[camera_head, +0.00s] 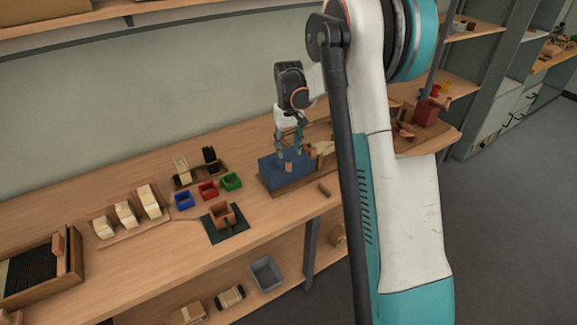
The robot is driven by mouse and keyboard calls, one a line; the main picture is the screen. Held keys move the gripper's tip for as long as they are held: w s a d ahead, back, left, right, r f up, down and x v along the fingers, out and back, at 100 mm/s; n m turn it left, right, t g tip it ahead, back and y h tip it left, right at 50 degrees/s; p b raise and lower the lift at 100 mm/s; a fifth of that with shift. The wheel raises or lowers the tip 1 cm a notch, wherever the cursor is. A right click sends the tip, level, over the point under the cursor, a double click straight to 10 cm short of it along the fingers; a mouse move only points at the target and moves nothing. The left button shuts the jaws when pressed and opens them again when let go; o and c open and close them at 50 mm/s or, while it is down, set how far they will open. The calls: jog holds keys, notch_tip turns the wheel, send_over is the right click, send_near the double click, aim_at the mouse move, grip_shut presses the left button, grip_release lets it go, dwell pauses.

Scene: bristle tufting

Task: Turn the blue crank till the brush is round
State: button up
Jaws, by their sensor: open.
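A blue block-like device (272,176) sits on a brown wooden base near the middle of the bench, left of my arm. My gripper (289,153) points down over it, with its teal fingers apart at the device's top. I cannot tell whether the fingertips touch it. A small orange-brown part shows between or just behind the fingertips. Pale, tan material (324,148), possibly brush bristles, shows at the device's right, partly hidden by my arm. I cannot make out the crank's handle or the brush's shape.
Blue (184,200), red (208,191) and green (231,181) bins stand left of the device. A brown holder (222,216) sits on a dark green mat. Pale blocks and a tray of dark bristles (35,272) lie farther left. A small wooden piece (324,190) lies near the front edge.

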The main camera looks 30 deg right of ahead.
aim_at(289, 159)
notch_tip(289, 159, down, 8)
jog(key=shift+r+b, duration=0.1)
jog(key=shift+b, duration=0.7)
grip_shut()
